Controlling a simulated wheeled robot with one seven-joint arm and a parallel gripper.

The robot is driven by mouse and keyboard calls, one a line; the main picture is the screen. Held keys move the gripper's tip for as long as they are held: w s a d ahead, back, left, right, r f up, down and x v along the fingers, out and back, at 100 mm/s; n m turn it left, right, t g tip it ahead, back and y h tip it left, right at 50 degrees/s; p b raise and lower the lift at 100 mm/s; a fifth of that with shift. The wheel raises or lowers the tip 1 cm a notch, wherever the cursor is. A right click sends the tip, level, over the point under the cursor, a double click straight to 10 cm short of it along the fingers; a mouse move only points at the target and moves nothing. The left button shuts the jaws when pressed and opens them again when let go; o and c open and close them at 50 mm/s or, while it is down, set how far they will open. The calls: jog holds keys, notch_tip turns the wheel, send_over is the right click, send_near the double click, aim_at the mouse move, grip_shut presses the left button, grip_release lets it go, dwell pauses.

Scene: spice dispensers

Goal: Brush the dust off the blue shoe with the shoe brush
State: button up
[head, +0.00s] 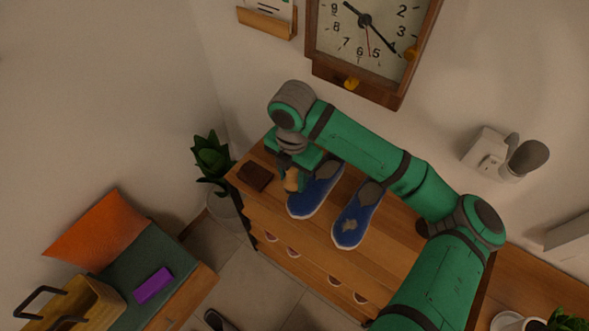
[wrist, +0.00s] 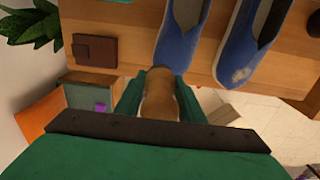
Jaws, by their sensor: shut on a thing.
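Two blue shoes stand side by side on the wooden cabinet top, the left shoe (head: 308,199) and the right shoe (head: 352,224). The right shoe has a pale dusty patch on its toe, which also shows in the wrist view (wrist: 240,74). My gripper (head: 293,173) is shut on a tan-brown rounded piece, apparently the shoe brush (wrist: 160,99). The brush (head: 291,182) is just left of the left shoe; whether they touch I cannot tell. Its bristles are hidden.
A potted plant (head: 212,158) stands beyond that end. A bench with an orange cushion (head: 95,231) and purple box (head: 153,285) is lower left. A clock (head: 368,45) hangs above.

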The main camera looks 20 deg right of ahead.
aim_at(293, 172)
jog(key=shift+r, duration=1.6)
